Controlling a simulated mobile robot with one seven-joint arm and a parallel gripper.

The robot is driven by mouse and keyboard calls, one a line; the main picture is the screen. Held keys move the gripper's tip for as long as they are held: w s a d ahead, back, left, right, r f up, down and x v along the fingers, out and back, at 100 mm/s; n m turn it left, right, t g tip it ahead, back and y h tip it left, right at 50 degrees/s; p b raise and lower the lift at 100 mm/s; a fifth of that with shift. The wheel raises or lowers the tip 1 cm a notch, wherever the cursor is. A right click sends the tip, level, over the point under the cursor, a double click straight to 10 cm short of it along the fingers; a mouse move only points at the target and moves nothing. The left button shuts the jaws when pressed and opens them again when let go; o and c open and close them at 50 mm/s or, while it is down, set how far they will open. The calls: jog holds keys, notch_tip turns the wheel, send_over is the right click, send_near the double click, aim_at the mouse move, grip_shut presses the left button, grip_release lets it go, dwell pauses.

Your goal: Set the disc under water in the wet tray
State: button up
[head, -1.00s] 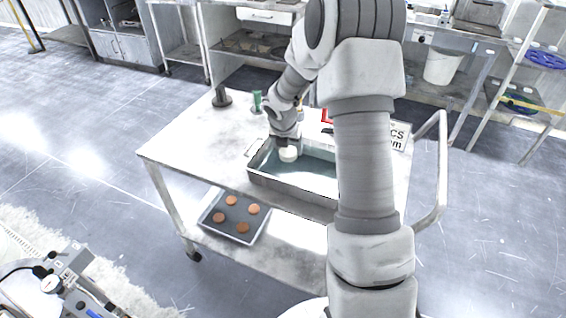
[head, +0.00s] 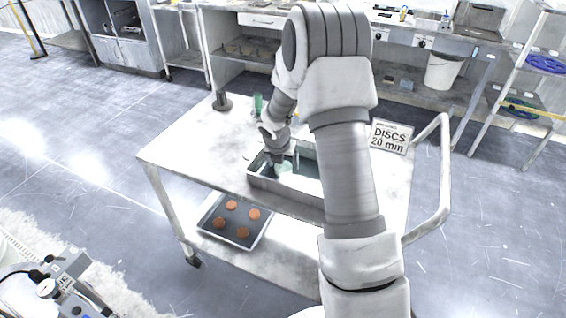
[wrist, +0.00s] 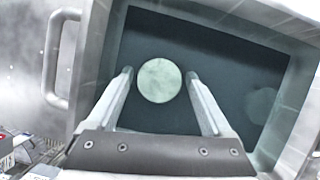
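The wet tray (head: 258,178) is a grey metal pan on the cart top, holding dark water. The pale, greenish round disc (wrist: 159,80) lies flat inside it, seen through the water; it also shows in the head view (head: 284,169). My gripper (wrist: 159,74) points down into the tray with one finger on each side of the disc. A narrow gap shows between each finger and the disc, so the gripper is open. In the head view my gripper (head: 282,160) is just above the disc, and my arm hides the tray's right part.
A faint pale round patch (wrist: 260,105) shows in the water at right. A sign reading "DISCS 20 min" (head: 390,136), a green bottle (head: 257,104) and a dark cylinder (head: 221,101) stand on the cart. A lower-shelf tray (head: 207,228) holds several copper-coloured discs.

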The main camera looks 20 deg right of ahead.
jog(key=shift+o, duration=0.6)
jog(key=shift+r, duration=0.3)
jog(key=s+a+r+m+p, duration=0.1)
jog(key=s+a+r+m, duration=0.2)
jog(key=s+r+m, duration=0.7)
jog(key=s+a+r+m+p, duration=0.25)
jog(key=s+r, duration=0.25)
jog(key=r, duration=1)
jog(key=s+a+r+m+t+y, duration=0.1)
jog(key=s+a+r+m, duration=0.1)
jog(key=s+m, duration=0.6)
jog(key=s+a+r+m+y, duration=0.1)
jog(key=s+a+r+m, duration=0.2)
jog(key=s+m, duration=0.5)
jog(key=shift+s+a+t+y, duration=0.4)
jog(key=shift+s, duration=0.25)
